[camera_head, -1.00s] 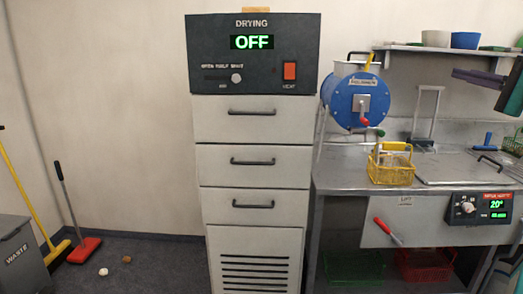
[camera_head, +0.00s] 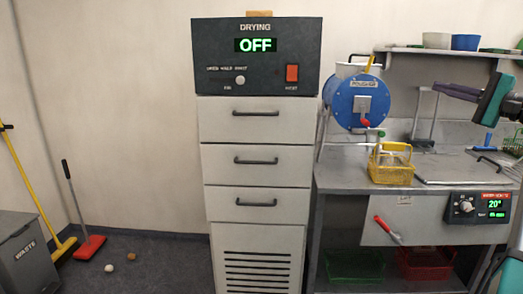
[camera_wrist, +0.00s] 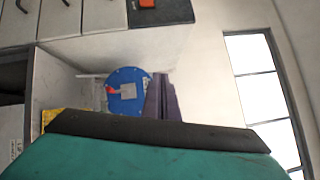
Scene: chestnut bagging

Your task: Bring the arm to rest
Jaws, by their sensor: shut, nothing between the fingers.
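My gripper (camera_head: 437,88) is at the right edge of the head view, raised in front of the shelf wall and above the steel worktop. Its purple-grey fingers are shut together and empty, pointing left. Part of its teal and black body shows behind them, and the rest of the arm is cut off by the frame edge. In the wrist view the closed fingers (camera_wrist: 162,100) stand out past the dark edge of the teal body, beside the blue drum. They appear to touch nothing.
The drying cabinet (camera_head: 255,150) reads OFF, its drawers shut. Right of it are the blue drum (camera_head: 345,100), a yellow basket (camera_head: 391,170) on the worktop (camera_head: 340,178), and a control panel reading 20°. A shelf (camera_head: 440,52) holds bowls. A waste bin (camera_head: 22,255) stands left.

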